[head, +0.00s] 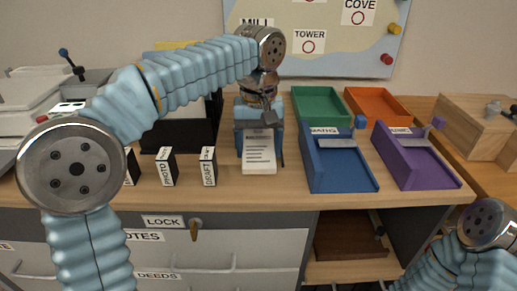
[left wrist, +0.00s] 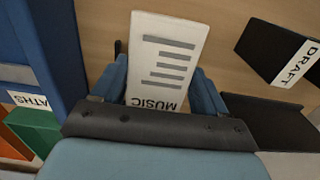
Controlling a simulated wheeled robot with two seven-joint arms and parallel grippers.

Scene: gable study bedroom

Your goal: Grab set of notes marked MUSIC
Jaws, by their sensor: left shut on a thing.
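The set of notes marked MUSIC (left wrist: 168,62) is a white sheet or thin stack with grey lines, its label readable in the left wrist view. In the head view the notes (head: 259,156) are at the front of the desk, below my left gripper (head: 261,148). In the left wrist view, the blue fingers of my left gripper (left wrist: 163,85) are on both sides of the notes, shut on them. I cannot tell whether the notes touch the desk. My right arm shows at the lower right of the head view; its gripper is out of view.
Left of the notes stand black blocks labelled DRAFT (head: 208,167) and PHOTO (head: 167,168). To the right are a blue tray (head: 341,178) and a purple tray (head: 418,170), with green (head: 320,93) and orange (head: 378,97) trays behind. Labelled drawers (head: 215,250) are below the desk's front edge.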

